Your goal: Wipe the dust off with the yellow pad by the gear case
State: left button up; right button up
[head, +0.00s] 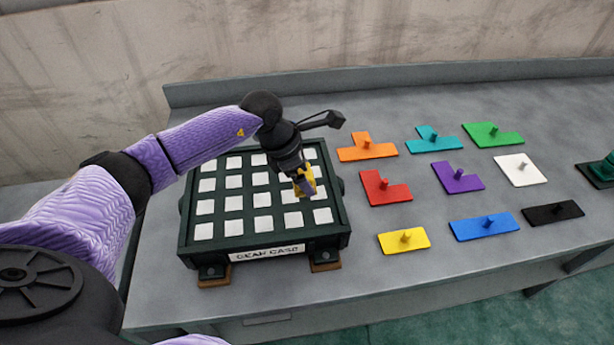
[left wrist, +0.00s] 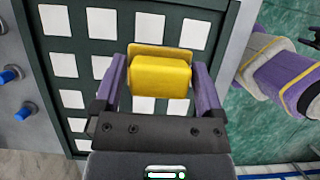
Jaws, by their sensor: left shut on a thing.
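The gear case (head: 217,242) is a dark green box at the left of the bench, with a grid of white squares on top and a front label. My left gripper (head: 304,187) is over the right part of its top. It is shut on the yellow pad (head: 311,176), partly hidden behind the fingers. In the left wrist view the yellow pad (left wrist: 160,76) sits between the two purple fingers, with the case's grid (left wrist: 112,50) behind it. I cannot tell whether the pad touches the case. No dust can be made out.
Right of the case lie several flat knobbed plates, among them an orange plate (head: 366,152), a red plate (head: 386,193) and a yellow plate (head: 403,241). A dark green item (head: 600,172) stands at the right edge. A raised ledge (head: 400,76) runs along the bench's back.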

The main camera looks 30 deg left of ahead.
pick_arm(q)
jog(key=shift+r+p, duration=0.95)
jog(key=shift+r, duration=0.75)
